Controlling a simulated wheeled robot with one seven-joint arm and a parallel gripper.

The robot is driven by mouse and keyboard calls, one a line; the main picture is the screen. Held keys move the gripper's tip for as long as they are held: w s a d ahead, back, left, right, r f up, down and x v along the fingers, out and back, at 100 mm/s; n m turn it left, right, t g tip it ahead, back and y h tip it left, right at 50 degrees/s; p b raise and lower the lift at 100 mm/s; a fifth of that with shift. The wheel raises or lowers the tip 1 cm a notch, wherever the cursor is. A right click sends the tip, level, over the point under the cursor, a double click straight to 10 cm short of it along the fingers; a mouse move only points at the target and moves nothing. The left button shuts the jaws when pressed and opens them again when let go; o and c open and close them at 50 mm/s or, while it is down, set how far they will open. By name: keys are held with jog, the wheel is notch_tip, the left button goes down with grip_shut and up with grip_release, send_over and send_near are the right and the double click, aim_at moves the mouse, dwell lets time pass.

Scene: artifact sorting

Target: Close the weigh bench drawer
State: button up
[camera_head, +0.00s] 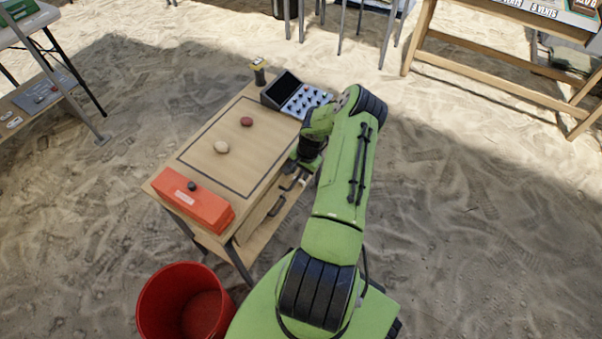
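The weigh bench (185,165) is a wooden table left of the middle, with drawer fronts along its right side. A drawer front (262,215) with a dark handle shows there, and another dark handle is close to my gripper. My gripper (292,176) is low at that side of the bench, by the drawer fronts. My green arm covers part of this side. I cannot tell how far any drawer stands out, whether the gripper touches one, or whether its fingers are open or shut.
A red bucket (180,300) stands at the near corner. Sand to the right is clear.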

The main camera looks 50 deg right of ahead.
grip_shut()
dwell(0.3)
jog(key=w, duration=0.2)
jog(key=shift+w+a, duration=0.15)
jog(key=shift+w, duration=0.15)
grip_release()
jog(key=shift+r, duration=0.1)
